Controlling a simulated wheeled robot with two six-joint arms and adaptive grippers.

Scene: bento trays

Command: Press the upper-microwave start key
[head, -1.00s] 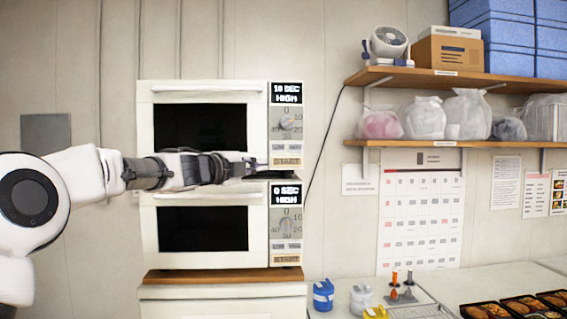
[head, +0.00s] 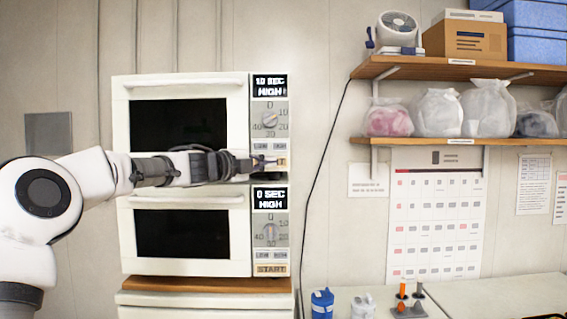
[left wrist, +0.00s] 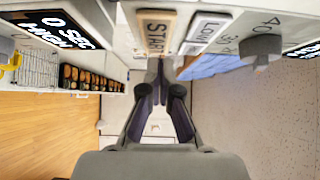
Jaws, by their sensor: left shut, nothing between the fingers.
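The upper microwave (head: 119,120) is white, with its door shut and a display (head: 270,86) that seems to read 10 SEC HIGH. Its tan start key (head: 282,160) is low on the panel, partly hidden behind my left fingertips. My left gripper (head: 262,161) is shut and empty, held level in front of the panel's lower part. In the left wrist view the START key (left wrist: 156,32) shows just beyond the shut fingertips (left wrist: 156,68). I cannot tell whether they touch it. My right gripper is not in view.
The lower microwave (head: 125,235) stands right below, its display (head: 270,199) reading 0 SEC HIGH and its own start key (head: 271,269) in the clear. A dial (head: 269,119) sits above the upper keys. Shelves (head: 455,66) hang to the right.

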